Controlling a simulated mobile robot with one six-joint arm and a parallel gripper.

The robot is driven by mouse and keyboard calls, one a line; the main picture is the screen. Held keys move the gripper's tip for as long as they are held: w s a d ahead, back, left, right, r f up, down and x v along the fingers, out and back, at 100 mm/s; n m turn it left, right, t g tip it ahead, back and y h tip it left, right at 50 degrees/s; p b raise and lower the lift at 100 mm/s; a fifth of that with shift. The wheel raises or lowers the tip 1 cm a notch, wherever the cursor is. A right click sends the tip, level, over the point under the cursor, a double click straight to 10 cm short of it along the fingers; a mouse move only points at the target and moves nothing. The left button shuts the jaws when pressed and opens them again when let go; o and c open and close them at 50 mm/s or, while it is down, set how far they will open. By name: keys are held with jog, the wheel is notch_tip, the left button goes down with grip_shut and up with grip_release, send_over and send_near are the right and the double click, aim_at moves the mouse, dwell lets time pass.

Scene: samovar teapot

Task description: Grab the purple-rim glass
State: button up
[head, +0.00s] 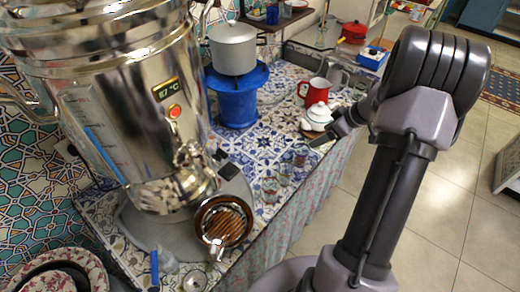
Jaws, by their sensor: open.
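Several small clear glasses (269,191) stand on the blue-and-white tiled counter (262,150), near its front edge. They are small and see-through, and I cannot tell which has a purple rim. My gripper (318,138) is at the counter's front edge, behind and to the right of these glasses, beside the white teapot (317,117). It is open, and I see nothing held in it. Its far finger is partly hidden, and I cannot tell whether it touches the teapot.
A large steel samovar (125,100) fills the left, with a brown round strainer-like item (223,222) below it. A red mug (315,91), a blue stand (237,95) and a grey pot (233,47) stand farther back. Open tiled floor (440,200) lies right.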

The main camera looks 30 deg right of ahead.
jog(key=b, duration=0.4)
send_near(298, 152)
jog(key=shift+w+a+f, duration=0.9)
jog(key=shift+w+f, duration=0.05)
jog(key=shift+w, duration=0.15)
jog(key=x, duration=0.2)
jog(key=b+x, duration=0.1)
jog(key=x, duration=0.2)
jog(key=shift+s+a+f+b, duration=0.1)
jog(key=shift+s+f+b, duration=0.2)
jog(key=shift+s, duration=0.1)
jog(key=shift+w+f, duration=0.15)
jog(key=shift+w, duration=0.05)
jog(key=shift+s, duration=0.1)
jog(key=shift+c, duration=0.7)
jog(key=c, duration=1.4)
